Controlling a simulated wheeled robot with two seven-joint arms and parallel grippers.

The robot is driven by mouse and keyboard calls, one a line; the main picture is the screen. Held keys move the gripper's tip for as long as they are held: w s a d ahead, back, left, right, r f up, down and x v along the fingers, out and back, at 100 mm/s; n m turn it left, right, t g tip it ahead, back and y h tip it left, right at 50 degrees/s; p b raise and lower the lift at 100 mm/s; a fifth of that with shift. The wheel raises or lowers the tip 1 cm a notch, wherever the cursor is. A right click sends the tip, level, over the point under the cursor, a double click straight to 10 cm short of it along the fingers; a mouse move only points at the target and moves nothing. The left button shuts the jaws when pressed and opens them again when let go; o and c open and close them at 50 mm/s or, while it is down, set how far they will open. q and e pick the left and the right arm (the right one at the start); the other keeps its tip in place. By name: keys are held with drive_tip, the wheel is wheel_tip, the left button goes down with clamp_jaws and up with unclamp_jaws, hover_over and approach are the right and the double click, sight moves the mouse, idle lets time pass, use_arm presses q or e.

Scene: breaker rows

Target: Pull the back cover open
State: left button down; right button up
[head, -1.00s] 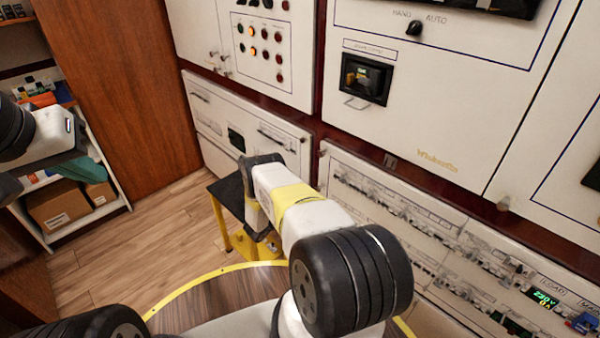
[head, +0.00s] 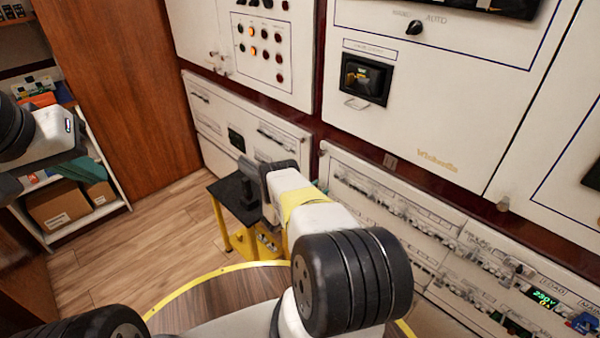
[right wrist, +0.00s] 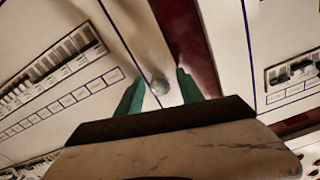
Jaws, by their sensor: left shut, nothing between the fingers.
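In the right wrist view, a round metal knob (right wrist: 160,87) sits at the edge of a pale cover (right wrist: 75,25) with breaker rows. My right gripper (right wrist: 158,92) has its two green fingers apart, one on each side of the knob, with gaps visible. In the head view, the lower breaker panel (head: 424,205) looks flush with its frame. My right arm hides most of that gripper there. My left gripper (head: 62,177) is shut and empty at the left, in front of the shelf, far from the panels.
A dark-topped stand with yellow legs (head: 226,188) is beside my right arm. A shelf with a cardboard box (head: 58,205) stands at the left by a wooden cabinet side (head: 120,70). Wooden floor (head: 130,235) between is clear. Upper panels (head: 440,110) carry switches.

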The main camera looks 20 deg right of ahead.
clamp_jaws()
idle(1.2)
